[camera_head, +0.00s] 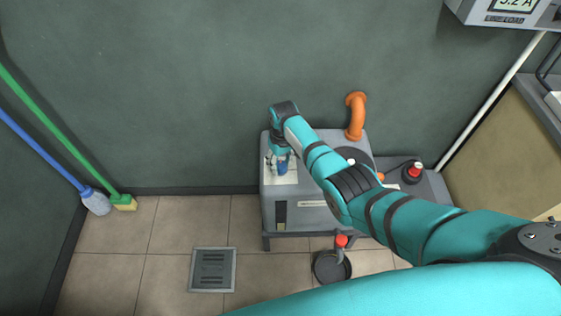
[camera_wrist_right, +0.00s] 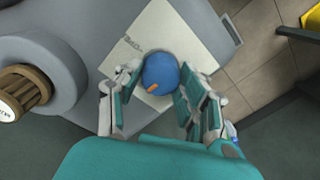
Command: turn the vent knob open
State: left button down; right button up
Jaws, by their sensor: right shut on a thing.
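The vent knob (camera_wrist_right: 160,72) is a round blue knob with a short orange mark, on a pale square plate (camera_wrist_right: 199,52). In the wrist view the mark sits at the knob's lower left edge. In the head view the knob (camera_head: 283,166) shows as a small blue patch on top of the grey machine (camera_head: 300,210), partly hidden by my right gripper (camera_head: 279,158). My right gripper's fingers stand on both sides of the knob in the wrist view (camera_wrist_right: 160,78) and are shut on it. My left gripper is not in view.
An orange bent pipe (camera_head: 356,115) rises at the machine's back. A red button (camera_head: 415,170) sits to the right. A green broom (camera_head: 60,135) and blue mop (camera_head: 45,152) lean left. The left floor is mostly clear.

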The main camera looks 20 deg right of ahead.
jog(key=m+p, duration=0.1)
jog(key=m, duration=0.2)
jog(key=shift+r, duration=0.1)
jog(key=m+p, duration=0.1)
jog(key=m, duration=0.4)
jog(key=shift+p, duration=0.4)
jog(key=m, duration=0.4)
jog(key=shift+s+p, duration=0.1)
jog(key=shift+p, duration=0.3)
jog(key=m, duration=0.4)
jog(key=shift+m, duration=0.3)
jog(key=o, duration=1.1)
jog(key=shift+o, duration=0.2)
